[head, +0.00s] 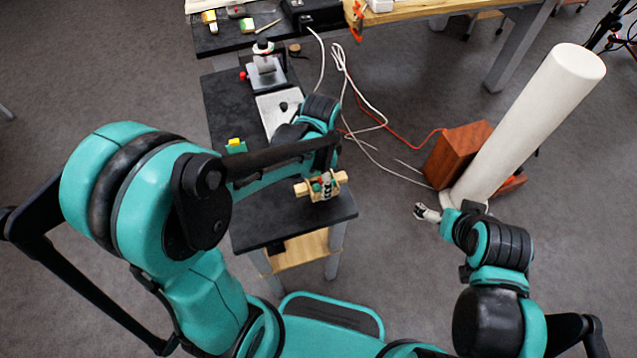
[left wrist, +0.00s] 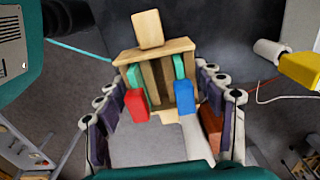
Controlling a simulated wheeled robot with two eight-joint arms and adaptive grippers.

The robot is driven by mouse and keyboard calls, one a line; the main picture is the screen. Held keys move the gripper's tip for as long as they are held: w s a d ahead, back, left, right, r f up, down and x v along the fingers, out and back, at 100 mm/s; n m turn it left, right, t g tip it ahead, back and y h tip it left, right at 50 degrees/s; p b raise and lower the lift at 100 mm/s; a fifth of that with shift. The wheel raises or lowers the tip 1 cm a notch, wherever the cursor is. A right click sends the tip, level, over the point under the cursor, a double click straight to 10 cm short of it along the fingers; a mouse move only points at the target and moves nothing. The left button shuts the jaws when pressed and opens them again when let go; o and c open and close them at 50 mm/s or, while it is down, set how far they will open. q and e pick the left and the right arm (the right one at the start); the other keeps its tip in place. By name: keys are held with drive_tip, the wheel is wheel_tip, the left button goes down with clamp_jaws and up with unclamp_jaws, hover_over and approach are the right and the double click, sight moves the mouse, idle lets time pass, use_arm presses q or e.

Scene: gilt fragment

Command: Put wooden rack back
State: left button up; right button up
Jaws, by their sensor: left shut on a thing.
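The wooden rack (head: 305,188) is a small pale wood frame over the front part of the black-topped table (head: 262,225). In the left wrist view the rack (left wrist: 185,47) shows a wood block on top and red, blue and green pieces at its front. My left gripper (head: 327,186) is shut on the rack, with fingers on both sides of it in the left wrist view (left wrist: 160,92). I cannot tell whether the rack touches the tabletop. My right gripper (head: 427,213) is apart from it at the right, over the floor; its opening is too small to judge.
A grey device with a red knob (head: 266,70) stands farther back on the black table. A small yellow and green item (head: 236,146) lies near the table's left edge. Cables (head: 365,110) run across the floor. A white column (head: 525,120) and a brown box (head: 458,153) stand at the right.

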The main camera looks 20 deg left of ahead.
use_arm(q)
drive_tip(key=shift+w+a+f, duration=0.35)
drive_tip(key=shift+w+f, duration=0.1)
drive_tip(key=shift+w, duration=0.15)
drive_tip(key=shift+w+a+f, duration=0.3)
drive_tip(key=shift+w+f, duration=0.1)
drive_tip(key=shift+w, duration=0.15)
drive_tip(key=shift+f+b, duration=1.05)
drive_tip(key=shift+f, duration=0.9)
drive_tip(key=shift+f, duration=0.1)
drive_tip(key=o, duration=1.2)
